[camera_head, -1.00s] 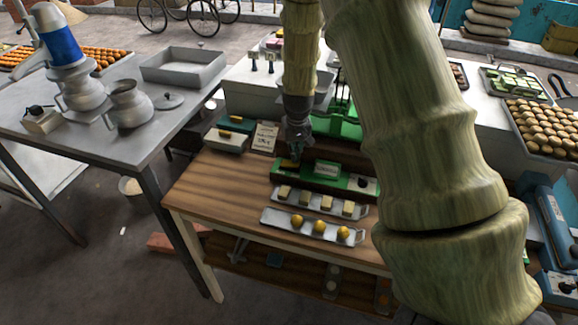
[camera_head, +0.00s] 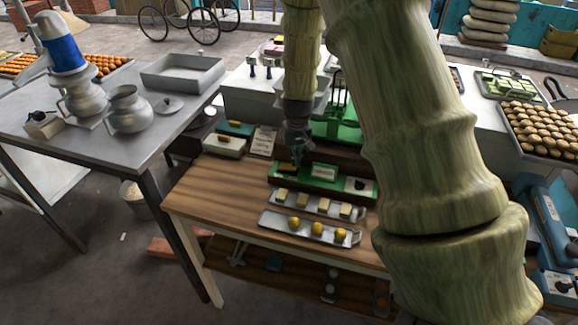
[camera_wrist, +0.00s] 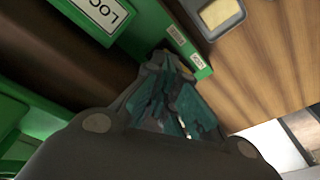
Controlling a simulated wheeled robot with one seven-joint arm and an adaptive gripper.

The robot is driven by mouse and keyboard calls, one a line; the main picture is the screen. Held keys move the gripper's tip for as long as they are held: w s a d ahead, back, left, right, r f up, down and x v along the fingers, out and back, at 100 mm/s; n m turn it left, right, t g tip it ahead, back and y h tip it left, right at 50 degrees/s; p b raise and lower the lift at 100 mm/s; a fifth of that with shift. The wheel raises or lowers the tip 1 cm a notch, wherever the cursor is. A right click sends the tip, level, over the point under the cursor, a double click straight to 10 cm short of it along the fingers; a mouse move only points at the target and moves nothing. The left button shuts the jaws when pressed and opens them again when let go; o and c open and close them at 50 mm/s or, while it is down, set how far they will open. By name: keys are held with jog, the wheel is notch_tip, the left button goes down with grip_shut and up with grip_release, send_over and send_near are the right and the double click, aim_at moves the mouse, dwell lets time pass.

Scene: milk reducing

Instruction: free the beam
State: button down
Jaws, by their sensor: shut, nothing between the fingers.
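A long green base (camera_head: 340,184) lies on the wooden table, with a white label (camera_head: 324,170) and a dark knob at its right end. In the wrist view the green panel's label (camera_wrist: 103,12) reads "LOC", cut off by the frame edge. A green stand with dark uprights (camera_head: 336,122) is behind it, partly hidden by my arm. I cannot pick out the beam for certain. My gripper (camera_head: 297,158) points down at the left end of the green base. In the wrist view its teal fingers (camera_wrist: 178,112) are shut and empty beside green parts. Contact is unclear.
A metal tray of pale blocks (camera_head: 334,217) and a tray of yellow balls (camera_head: 268,220) lie in front of the base. Small boxes and a paper card (camera_head: 262,141) are to the left. The table's left part (camera_head: 205,188) is bare. My arm hides the right side.

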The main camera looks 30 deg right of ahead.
jog(key=shift+w+f, duration=0.3)
jog(key=shift+w, duration=0.05)
jog(key=shift+s+r, duration=0.15)
jog(key=shift+s, duration=0.1)
jog(key=shift+w+f, duration=0.15)
jog(key=shift+f, duration=0.05)
jog(key=shift+f+b, duration=0.55)
jog(key=shift+f, duration=0.5)
dwell(0.9)
jog(key=shift+r+p, duration=2.45)
jog(key=shift+r, duration=1.1)
jog(key=shift+f, duration=0.1)
